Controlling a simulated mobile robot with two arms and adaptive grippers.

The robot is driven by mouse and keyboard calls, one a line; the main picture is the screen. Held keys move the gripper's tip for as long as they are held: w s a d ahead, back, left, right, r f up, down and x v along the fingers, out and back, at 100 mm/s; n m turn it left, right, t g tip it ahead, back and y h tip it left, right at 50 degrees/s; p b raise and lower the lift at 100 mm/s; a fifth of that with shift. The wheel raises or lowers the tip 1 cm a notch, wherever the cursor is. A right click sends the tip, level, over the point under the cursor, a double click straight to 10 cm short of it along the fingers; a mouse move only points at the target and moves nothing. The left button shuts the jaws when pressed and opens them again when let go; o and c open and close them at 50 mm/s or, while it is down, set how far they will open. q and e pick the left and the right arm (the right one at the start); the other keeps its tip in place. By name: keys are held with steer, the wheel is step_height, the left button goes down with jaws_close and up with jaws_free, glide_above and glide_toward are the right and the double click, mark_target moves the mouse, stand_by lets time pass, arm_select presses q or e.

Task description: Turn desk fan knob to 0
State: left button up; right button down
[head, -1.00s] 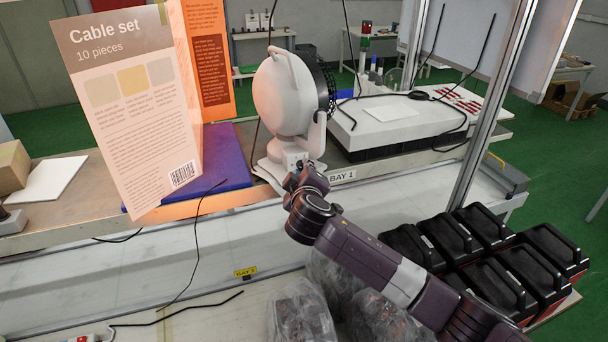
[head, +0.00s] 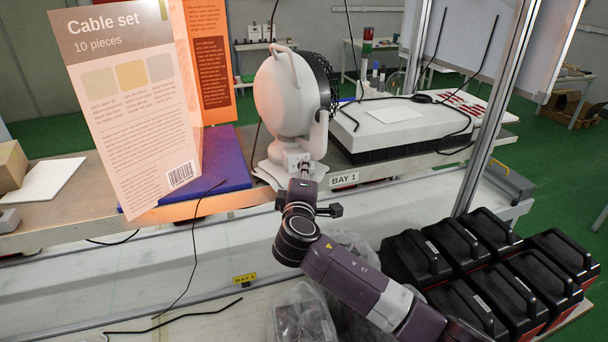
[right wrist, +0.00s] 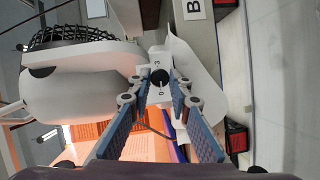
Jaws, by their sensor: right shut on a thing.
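The white desk fan (head: 283,95) stands on the bench with its black guard facing right, away from me. Its control box (head: 296,158) is low on the near side of the base. In the right wrist view the round black knob (right wrist: 160,77) sits on the white box, with small printed digits around it; I cannot clearly tell where its pointer stands. My right gripper (head: 304,171) reaches the control box from the front. In the right wrist view its fingers (right wrist: 160,82) close in on both sides of the knob. My left gripper is not in view.
A large "Cable set" box (head: 125,110) stands left of the fan, by a blue mat (head: 228,172). A grey-white unit with cables (head: 400,118) is at the right. Several black cases (head: 470,250) and clear bags (head: 300,315) lie in front. A metal post (head: 490,105) rises at right.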

steer(key=c, duration=1.8)
jaws_free()
steer(key=shift+o, duration=0.2)
steer(key=shift+s, duration=0.1)
steer(key=s, duration=0.7)
steer(key=shift+s+a+r, duration=0.3)
steer(key=shift+s+r, duration=0.1)
steer(key=shift+r, duration=0.05)
